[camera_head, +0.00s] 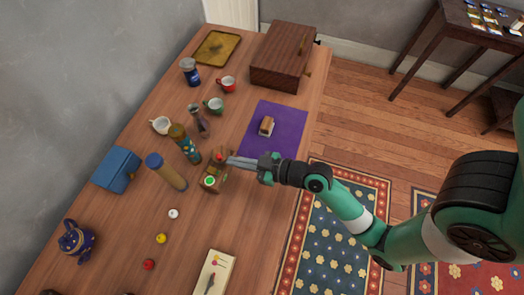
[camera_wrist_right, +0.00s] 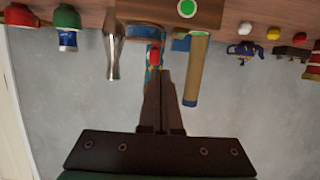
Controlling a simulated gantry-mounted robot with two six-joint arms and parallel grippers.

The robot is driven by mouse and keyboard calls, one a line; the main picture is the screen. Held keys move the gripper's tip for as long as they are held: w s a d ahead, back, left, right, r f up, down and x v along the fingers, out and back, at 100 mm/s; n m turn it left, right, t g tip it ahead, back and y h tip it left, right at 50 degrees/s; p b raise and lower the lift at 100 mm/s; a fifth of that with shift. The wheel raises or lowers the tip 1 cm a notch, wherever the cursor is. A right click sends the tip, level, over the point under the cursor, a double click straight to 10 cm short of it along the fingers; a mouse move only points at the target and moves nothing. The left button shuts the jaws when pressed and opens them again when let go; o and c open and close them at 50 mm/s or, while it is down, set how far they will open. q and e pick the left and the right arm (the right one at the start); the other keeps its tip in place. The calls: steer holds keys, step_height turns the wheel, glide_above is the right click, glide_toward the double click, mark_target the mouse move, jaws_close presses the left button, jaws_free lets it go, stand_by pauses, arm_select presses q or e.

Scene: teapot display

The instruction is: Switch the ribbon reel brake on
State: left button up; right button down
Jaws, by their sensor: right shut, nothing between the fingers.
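The ribbon reel brake appears to be the small brown box (camera_head: 215,172) with a red button (camera_head: 219,157) and a lit green button (camera_head: 210,181) on top. My right gripper (camera_head: 229,162) is shut and empty, its fingertips close to the red-button end of the box. In the right wrist view the closed fingertips (camera_wrist_right: 164,75) point toward a red spot (camera_wrist_right: 154,56), and the green button (camera_wrist_right: 187,8) shows at the top edge on the brown box. I cannot tell whether the fingers touch the red button. My left gripper is not in view.
Behind the box stand a patterned bottle (camera_head: 185,143), a tan cylinder with a blue cap (camera_head: 167,172) and a vase (camera_head: 199,121). A purple mat (camera_head: 286,112) holds a small brown item. Small balls lie toward the front, near a white board (camera_head: 216,272).

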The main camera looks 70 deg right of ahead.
steer(key=s, duration=0.7)
steer(key=shift+s+d+r, duration=0.2)
steer(key=shift+r, duration=0.1)
